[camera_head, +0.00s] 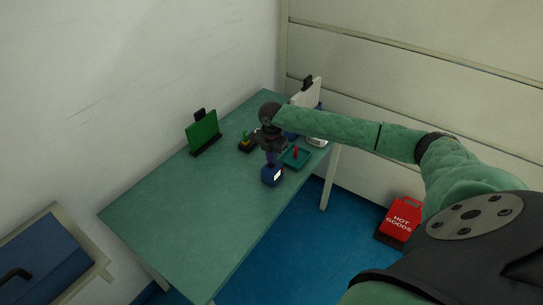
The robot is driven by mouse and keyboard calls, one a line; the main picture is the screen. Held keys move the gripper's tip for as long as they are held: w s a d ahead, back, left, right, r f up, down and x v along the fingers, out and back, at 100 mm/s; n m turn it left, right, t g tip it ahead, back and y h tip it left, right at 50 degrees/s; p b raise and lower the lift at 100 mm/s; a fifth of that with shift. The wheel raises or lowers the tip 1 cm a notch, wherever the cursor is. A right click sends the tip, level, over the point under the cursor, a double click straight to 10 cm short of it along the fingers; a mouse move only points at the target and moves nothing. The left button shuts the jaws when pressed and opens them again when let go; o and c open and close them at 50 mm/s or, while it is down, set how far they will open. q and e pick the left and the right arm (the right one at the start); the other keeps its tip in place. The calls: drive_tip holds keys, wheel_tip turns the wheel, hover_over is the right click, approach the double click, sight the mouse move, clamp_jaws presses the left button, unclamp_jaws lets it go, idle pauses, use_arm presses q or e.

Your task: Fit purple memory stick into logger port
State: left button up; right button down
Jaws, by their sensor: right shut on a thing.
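My right gripper (272,155) reaches in from the right and points down over the green table. It is shut on a small dark purple-blue piece, which I take to be the purple memory stick; it is mostly hidden by the jaws. Directly below stands a small blue box with a white face (277,176), which looks like the logger. The stick and the box overlap in this view, so I cannot tell whether they touch. The port cannot be made out. My left gripper is not in view.
The green table (190,220) is bare at its near left. A green board (203,131) stands upright at the back. A red "HOT GOODS" box (402,219) is on the floor.

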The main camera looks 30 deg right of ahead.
drive_tip(key=shift+f, duration=0.3)
drive_tip(key=c, duration=1.3)
unclamp_jaws()
drive_tip(key=shift+c, duration=0.2)
